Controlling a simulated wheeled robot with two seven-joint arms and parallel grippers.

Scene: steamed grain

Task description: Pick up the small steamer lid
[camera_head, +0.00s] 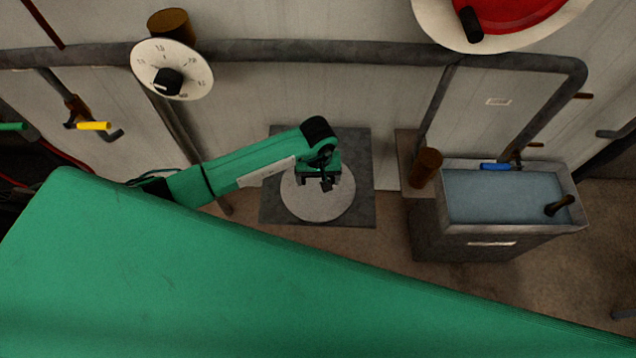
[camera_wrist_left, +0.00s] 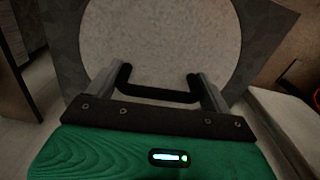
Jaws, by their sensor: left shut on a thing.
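The small steamer lid (camera_head: 318,205) is a pale round disc lying over a dark square plate (camera_head: 272,213) in the middle of the head view. In the left wrist view the lid (camera_wrist_left: 160,45) fills the upper middle, with a black bar handle (camera_wrist_left: 158,92) across its near part. My left gripper (camera_head: 322,183) is over the lid; in the wrist view its two grey fingers (camera_wrist_left: 158,88) are at the two ends of the handle, shut on it. Whether the lid touches the plate cannot be told. My right gripper is not in view.
A grey basin of water (camera_head: 505,197) with a blue handle (camera_head: 496,167) stands at the right. A brown cylinder (camera_head: 426,167) is beside it. A dial (camera_head: 172,70) and a thick grey pipe (camera_head: 330,52) run along the back wall.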

